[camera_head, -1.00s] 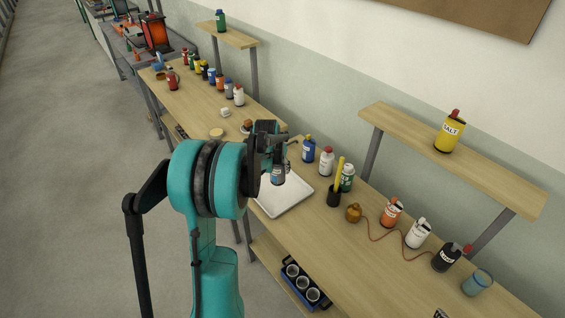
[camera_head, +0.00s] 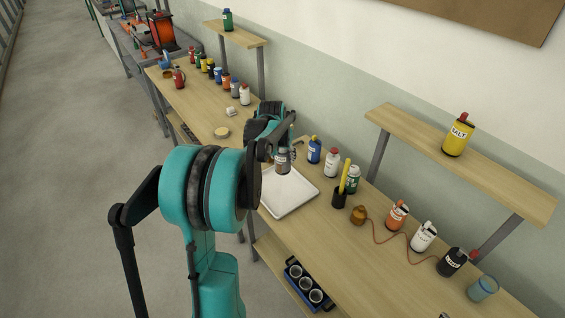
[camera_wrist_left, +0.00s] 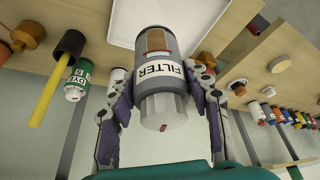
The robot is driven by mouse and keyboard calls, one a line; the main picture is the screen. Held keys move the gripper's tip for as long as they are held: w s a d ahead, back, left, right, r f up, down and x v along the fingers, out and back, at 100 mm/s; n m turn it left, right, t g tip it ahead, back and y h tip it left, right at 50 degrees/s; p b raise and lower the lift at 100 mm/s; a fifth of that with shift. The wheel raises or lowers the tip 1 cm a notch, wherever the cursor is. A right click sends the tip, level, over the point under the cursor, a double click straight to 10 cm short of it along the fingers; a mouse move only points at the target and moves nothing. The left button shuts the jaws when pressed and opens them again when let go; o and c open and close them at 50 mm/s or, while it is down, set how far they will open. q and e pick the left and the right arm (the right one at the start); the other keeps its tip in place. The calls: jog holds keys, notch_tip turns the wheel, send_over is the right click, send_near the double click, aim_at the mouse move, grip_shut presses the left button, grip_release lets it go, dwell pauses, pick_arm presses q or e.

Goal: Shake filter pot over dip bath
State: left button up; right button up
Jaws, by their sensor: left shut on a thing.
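The filter pot (camera_head: 283,163) is a grey cylinder with a white label. In the left wrist view the pot (camera_wrist_left: 155,50) shows the word FILTER and a brown patch. My left gripper (camera_head: 284,151) is shut around the pot's sides; its two fingers also show in the left wrist view (camera_wrist_left: 160,95). The dip bath appears to be the shallow white tray (camera_head: 290,198) on the bench, with the pot above its far edge in the head view. The tray also shows in the left wrist view (camera_wrist_left: 196,12). My right gripper is not in view.
Behind the tray stand a blue bottle (camera_head: 314,150), a white bottle (camera_head: 331,163), a green bottle (camera_head: 353,180) and a black cup (camera_head: 339,198) with a yellow stick. A brown round pot (camera_head: 358,214) with a cord sits to the right. A round lid (camera_head: 222,132) lies left.

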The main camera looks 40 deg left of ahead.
aim_at(283, 168)
pick_arm(q)
jog(key=f, duration=0.3)
jog(key=s+f, duration=0.1)
jog(key=f, duration=0.1)
jog(key=shift+d+f, duration=0.15)
jog(key=shift+d, duration=0.25)
jog(key=shift+w+a+f, duration=0.3)
jog(key=shift+w, duration=0.05)
jog(key=shift+s+d+r, duration=0.15)
jog(key=shift+d+r, duration=0.05)
